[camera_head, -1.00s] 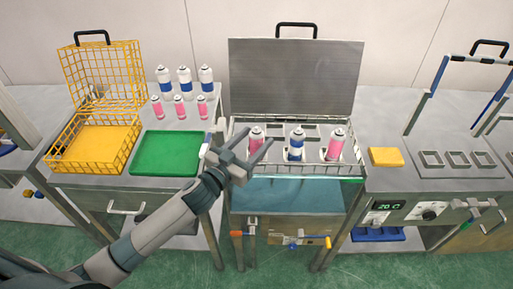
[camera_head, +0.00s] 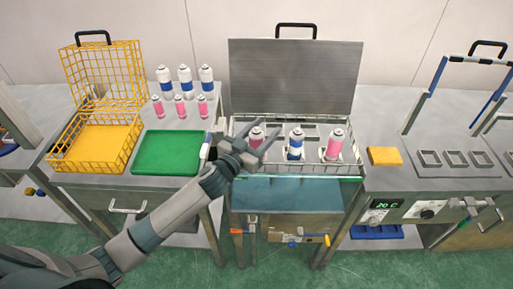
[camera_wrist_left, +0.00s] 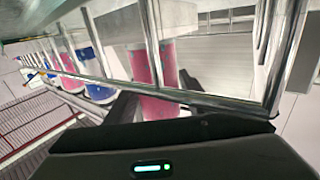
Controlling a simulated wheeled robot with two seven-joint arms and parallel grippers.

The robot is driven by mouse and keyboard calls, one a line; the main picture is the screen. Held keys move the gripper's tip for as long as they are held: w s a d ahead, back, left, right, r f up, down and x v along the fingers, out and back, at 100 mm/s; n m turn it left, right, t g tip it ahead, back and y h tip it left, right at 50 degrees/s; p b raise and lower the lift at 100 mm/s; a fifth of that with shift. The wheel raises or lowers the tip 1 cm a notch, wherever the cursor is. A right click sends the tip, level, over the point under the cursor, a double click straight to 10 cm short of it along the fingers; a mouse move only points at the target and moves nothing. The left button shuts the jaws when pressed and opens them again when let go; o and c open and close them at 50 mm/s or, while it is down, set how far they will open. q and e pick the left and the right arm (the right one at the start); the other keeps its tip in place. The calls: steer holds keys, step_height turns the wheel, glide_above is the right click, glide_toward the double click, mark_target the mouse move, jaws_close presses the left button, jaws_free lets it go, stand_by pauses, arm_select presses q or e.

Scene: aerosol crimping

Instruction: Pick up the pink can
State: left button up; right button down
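A pink can (camera_head: 257,134) with a white top stands at the left end of the wire basket (camera_head: 310,170). A blue can (camera_head: 296,143) stands in the middle and another pink can (camera_head: 334,145) on the right. My left gripper (camera_head: 264,148) is open in front of the left pink can, its two fingers pointing right toward the can and partly hiding its lower part. In the left wrist view, a pink can (camera_wrist_left: 153,75) shows close up behind the basket's metal wires; I cannot tell whether the fingers touch it. My right gripper is not in view.
A raised metal lid (camera_head: 295,75) stands behind the basket. To the left are a green tray (camera_head: 167,153), a yellow wire basket (camera_head: 95,150) and several blue and small pink cans (camera_head: 179,105). A yellow block (camera_head: 384,156) lies on the right.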

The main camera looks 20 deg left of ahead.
arm_select(q)
steer(key=c, duration=0.8)
steer(key=shift+c, duration=0.2)
step_height(320, 180, up, 10)
steer(key=b, duration=0.1)
